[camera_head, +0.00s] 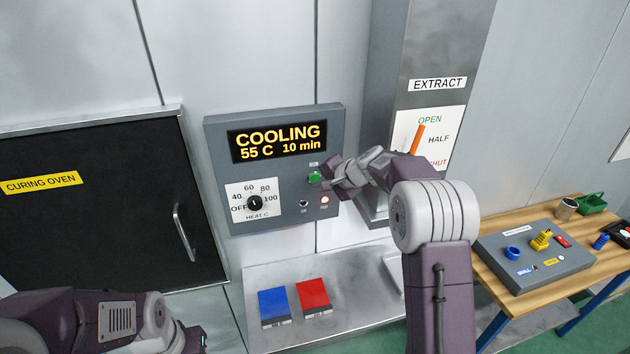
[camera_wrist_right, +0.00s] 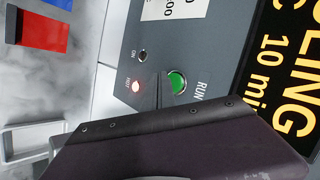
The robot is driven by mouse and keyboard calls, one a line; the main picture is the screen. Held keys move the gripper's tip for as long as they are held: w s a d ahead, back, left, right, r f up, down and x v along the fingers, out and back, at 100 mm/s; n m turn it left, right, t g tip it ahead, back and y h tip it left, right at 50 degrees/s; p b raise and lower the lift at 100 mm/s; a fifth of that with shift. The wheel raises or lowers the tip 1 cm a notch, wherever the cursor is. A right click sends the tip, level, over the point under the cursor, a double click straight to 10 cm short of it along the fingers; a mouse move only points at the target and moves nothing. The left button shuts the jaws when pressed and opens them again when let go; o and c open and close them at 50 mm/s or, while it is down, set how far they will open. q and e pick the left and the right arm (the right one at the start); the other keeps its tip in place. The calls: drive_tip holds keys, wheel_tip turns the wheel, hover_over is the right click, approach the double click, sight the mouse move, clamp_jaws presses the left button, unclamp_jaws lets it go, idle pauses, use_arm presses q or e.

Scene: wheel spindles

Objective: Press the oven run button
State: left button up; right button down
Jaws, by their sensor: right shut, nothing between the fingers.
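The oven control panel (camera_head: 221,156) is a grey box on the wall with a lit display (camera_head: 280,142) reading COOLING, 55 C, 10 min. The round green run button (camera_head: 314,179) sits on its right side and also shows in the wrist view (camera_wrist_right: 177,80), below the RUN label. My right gripper (camera_head: 326,176) is shut and empty, with its tips right by the button. In the wrist view its dark tip (camera_wrist_right: 159,92) is beside the button; I cannot tell whether it touches. My left gripper (camera_head: 196,341) is at the bottom left, mostly cut off.
A heat dial (camera_head: 255,203) and a lit red HOT lamp (camera_head: 325,200) are on the panel. The curing oven door (camera_head: 90,220) is at the left. Blue (camera_head: 273,304) and red (camera_head: 313,294) blocks sit on a metal shelf below. The extract lever (camera_head: 417,139) stands to the right.

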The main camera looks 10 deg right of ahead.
drive_tip(key=s+b, duration=0.4)
drive_tip(key=s, duration=0.1)
idle(0.4)
drive_tip(key=s+a+f+n+g+b, duration=0.2)
drive_tip(key=s+a+f+b, duration=0.15)
drive_tip(key=s+f, duration=0.35)
drive_tip(key=s+a+f+n+g+b, duration=0.1)
drive_tip(key=s+a+f+n+b, duration=0.1)
drive_tip(key=s+f+b, duration=0.5)
drive_tip(key=s+d+f+n+g+h, duration=0.2)
drive_tip(key=s+f+n, duration=0.1)
drive_tip(key=s+f, duration=0.4)
drive_tip(key=s+d+f+n+g+h, duration=0.2)
drive_tip(key=s+d+f+n, duration=0.1)
drive_tip(key=s+f, duration=0.4)
drive_tip(key=shift+s+d+g, duration=0.15)
drive_tip(key=shift+s+g, duration=0.15)
drive_tip(key=shift+s, duration=0.9)
